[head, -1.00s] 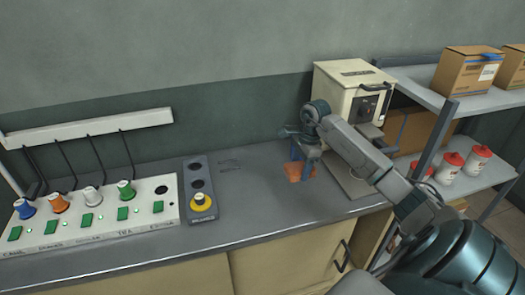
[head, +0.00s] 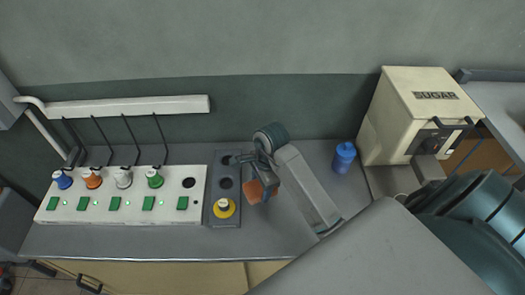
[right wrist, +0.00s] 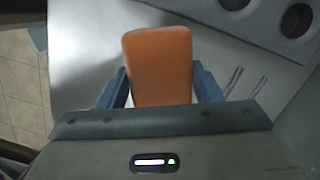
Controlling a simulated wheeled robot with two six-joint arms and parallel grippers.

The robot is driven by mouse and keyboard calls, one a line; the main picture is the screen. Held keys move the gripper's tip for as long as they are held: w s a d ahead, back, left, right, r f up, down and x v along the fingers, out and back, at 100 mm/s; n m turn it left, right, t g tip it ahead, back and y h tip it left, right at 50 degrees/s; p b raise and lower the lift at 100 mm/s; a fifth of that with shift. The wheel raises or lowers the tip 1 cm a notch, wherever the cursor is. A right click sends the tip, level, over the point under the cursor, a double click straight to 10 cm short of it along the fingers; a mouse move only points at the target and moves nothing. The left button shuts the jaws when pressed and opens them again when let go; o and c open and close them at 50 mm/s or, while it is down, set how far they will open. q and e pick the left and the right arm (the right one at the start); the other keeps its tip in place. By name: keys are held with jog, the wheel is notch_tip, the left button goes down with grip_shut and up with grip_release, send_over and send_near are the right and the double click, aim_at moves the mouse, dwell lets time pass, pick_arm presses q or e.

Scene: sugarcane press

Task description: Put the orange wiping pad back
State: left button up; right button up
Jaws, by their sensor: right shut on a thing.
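The orange wiping pad (head: 257,191) is between the fingers of my right gripper (head: 262,180), which is shut on it. The pad is just right of the grey holder panel, over the counter (head: 300,229). I cannot tell whether it touches the counter. In the right wrist view the pad (right wrist: 160,62) stands out between the two blue-grey fingers of the gripper (right wrist: 161,88), with the panel's round openings at the upper right. My left gripper is not in view.
A white panel (head: 100,209) with coloured knobs and green buttons lies left. A blue cup (head: 343,157) and the sugar machine (head: 425,108) stand right.

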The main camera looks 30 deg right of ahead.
jog(key=w+d+b, duration=0.1)
jog(key=w, duration=0.1)
jog(key=w+d+b, duration=0.1)
jog(key=w, duration=0.1)
jog(key=w+d+f+b, duration=0.1)
jog(key=w+d, duration=0.1)
jog(key=shift+d+b, duration=0.1)
jog(key=shift+b, duration=0.3)
jog(key=w+d+b, duration=0.1)
jog(key=w, duration=0.1)
jog(key=w+d, duration=0.2)
jog(key=w+d+b, duration=0.1)
jog(key=shift+w+d+f+b, duration=0.15)
jog(key=shift+w+d+b, duration=0.15)
jog(key=shift+w, duration=0.1)
jog(key=shift+w+d, duration=0.2)
jog(key=shift+w, duration=0.05)
jog(key=shift+f, duration=0.1)
notch_tip(320, 180, down, 3)
jog(key=shift+r+p, duration=0.1)
jog(key=shift+p, duration=0.85)
jog(key=shift+f, duration=0.25)
jog(key=shift+f, duration=0.1)
jog(key=shift+f+b, duration=0.15)
jog(key=shift+b, duration=0.25)
jog(key=o, duration=0.9)
